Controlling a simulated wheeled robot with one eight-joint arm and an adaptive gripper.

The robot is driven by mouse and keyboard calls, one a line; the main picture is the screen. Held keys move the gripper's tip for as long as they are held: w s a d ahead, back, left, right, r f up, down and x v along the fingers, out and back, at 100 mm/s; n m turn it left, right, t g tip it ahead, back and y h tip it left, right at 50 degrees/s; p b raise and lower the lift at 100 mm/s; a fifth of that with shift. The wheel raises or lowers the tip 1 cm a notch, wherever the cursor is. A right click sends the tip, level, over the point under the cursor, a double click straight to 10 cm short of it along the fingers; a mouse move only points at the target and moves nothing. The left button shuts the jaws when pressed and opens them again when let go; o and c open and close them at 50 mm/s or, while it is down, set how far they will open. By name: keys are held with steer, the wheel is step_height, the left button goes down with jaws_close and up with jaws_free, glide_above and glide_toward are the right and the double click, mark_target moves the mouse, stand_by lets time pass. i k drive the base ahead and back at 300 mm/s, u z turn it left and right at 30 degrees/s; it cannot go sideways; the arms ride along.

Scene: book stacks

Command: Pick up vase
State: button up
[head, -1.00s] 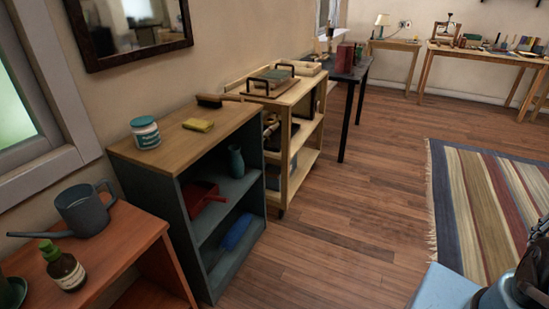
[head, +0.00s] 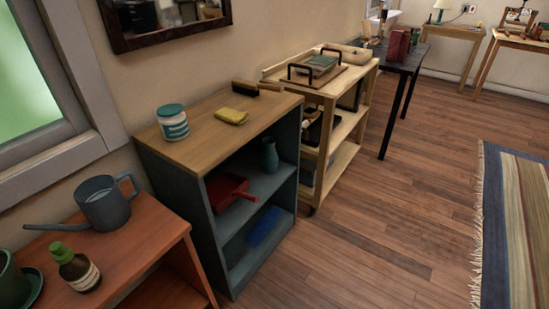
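A small teal vase (head: 270,155) stands upright on the upper inside shelf of the grey-blue bookcase (head: 186,196) with a wooden top. It is near the right side wall of that shelf, with open space in front of it. A red dustpan (head: 229,191) lies on the same shelf to its left. My gripper is not in the head view.
An orange-brown table at the left holds a watering can (head: 104,203) and a bottle (head: 75,268). A wooden cart (head: 345,158) stands at right. Floor in front is clear.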

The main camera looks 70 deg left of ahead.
mark_target(269, 159)
steer(key=u, duration=0.05)
steer(key=k, duration=1.25)
steer(key=u, duration=0.7)
